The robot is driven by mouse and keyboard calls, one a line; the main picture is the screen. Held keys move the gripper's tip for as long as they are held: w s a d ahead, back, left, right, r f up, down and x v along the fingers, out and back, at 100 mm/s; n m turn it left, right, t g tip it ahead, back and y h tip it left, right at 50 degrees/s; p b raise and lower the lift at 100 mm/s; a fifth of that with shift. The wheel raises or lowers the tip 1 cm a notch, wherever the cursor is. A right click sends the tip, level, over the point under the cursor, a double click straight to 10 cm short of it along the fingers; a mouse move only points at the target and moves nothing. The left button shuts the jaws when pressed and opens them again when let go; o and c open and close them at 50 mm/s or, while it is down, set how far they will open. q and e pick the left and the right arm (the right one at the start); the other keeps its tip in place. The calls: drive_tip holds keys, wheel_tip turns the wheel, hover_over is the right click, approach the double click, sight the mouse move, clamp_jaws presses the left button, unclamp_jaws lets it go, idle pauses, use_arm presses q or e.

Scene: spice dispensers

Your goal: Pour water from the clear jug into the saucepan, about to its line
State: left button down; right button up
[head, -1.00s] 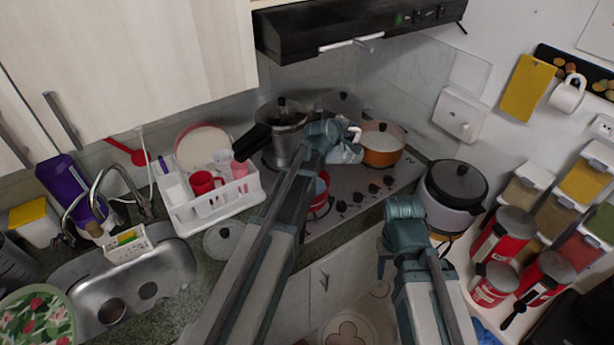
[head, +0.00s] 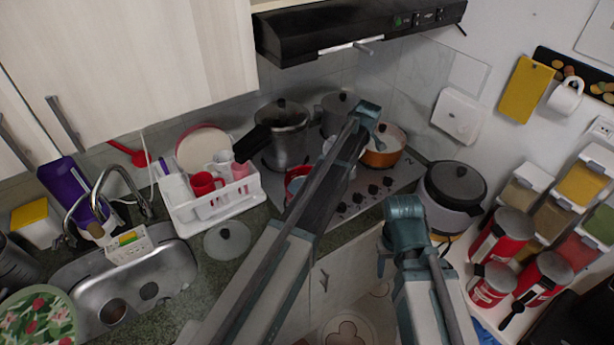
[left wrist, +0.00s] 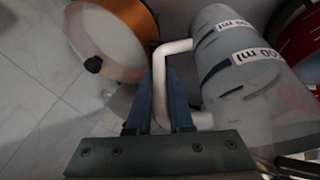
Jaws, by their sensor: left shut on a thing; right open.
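In the left wrist view my left gripper (left wrist: 158,105) is shut on the white handle of the clear jug (left wrist: 240,70), which has dark marks and "ml" labels. In the head view my left forearm hides most of the jug; pale parts of it show beside the wrist, over the stove. A red pan (head: 296,180), which I take for the saucepan, is on the front of the stove, partly behind my arm. Its line and any water in it cannot be seen. The jug's water level and exact tilt are unclear. My right gripper (head: 384,262) is open and empty, in front of the counter.
An orange pot (head: 384,155) with a lid stands at the stove's back right. A pressure cooker (head: 284,135) and a grey pot (head: 337,110) stand behind. A rice cooker (head: 455,195) is right of the stove. A white dish rack (head: 215,205) is on the left.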

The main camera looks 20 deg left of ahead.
use_arm(q)
drive_tip(key=shift+w+d+f+m+g+y+b, duration=0.15)
drive_tip(key=shift+w+d+f+g+y+b, duration=0.2)
drive_tip(key=shift+w+f+g, duration=0.25)
drive_tip(key=shift+w+d+f+m+g+y+b, duration=0.2)
drive_tip(key=shift+w+d+f+g+y, duration=0.1)
drive_tip(key=shift+w+f+g+y, duration=0.25)
drive_tip(key=shift+d+f+g+y+b, duration=0.15)
drive_tip(key=shift+f+g+y+b, duration=0.25)
drive_tip(key=shift+f+g+b, duration=0.35)
wheel_tip(320, 180, up, 5)
drive_tip(key=p, duration=0.5)
